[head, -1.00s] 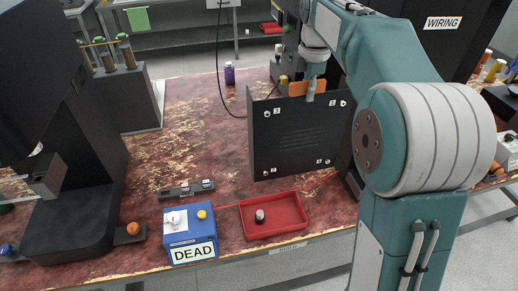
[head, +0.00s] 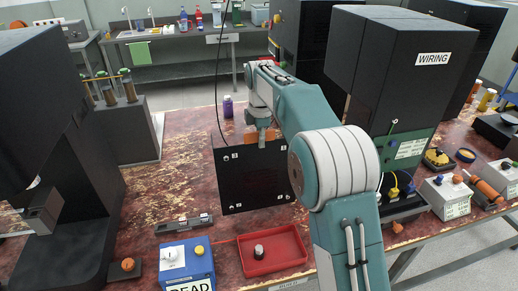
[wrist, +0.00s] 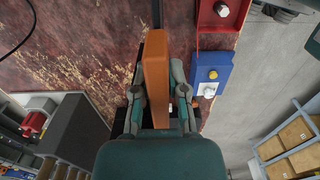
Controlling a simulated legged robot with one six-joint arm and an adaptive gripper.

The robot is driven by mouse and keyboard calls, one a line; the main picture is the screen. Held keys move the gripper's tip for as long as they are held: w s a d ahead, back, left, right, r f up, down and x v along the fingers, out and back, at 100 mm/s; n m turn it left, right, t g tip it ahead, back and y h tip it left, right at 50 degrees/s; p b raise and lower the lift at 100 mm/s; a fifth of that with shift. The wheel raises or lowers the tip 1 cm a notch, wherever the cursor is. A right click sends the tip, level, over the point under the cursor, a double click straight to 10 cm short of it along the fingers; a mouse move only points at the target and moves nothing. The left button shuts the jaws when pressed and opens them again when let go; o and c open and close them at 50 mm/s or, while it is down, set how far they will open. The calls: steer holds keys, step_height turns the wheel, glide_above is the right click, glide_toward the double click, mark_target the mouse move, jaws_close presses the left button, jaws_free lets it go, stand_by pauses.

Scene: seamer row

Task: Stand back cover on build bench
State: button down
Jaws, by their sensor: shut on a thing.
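My gripper (head: 262,135) is shut on this block from above. In the wrist view, the orange block (wrist: 157,85) lies between the two fingers of my gripper (wrist: 158,90), and the panel is seen almost edge-on, mostly hidden. The build bench (head: 180,185) has a worn red top. I cannot tell whether the panel's lower edge touches it.
A small dark bar (head: 184,225) lies left. A purple bottle (head: 228,107) stands behind. Black machines flank both sides.

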mark_target(257, 169)
steer(key=f, duration=0.3)
steer(key=shift+w+a+f, duration=0.2)
steer(key=shift+f, duration=0.1)
steer(key=c, duration=0.7)
jaws_free()
steer(key=shift+o, duration=0.2)
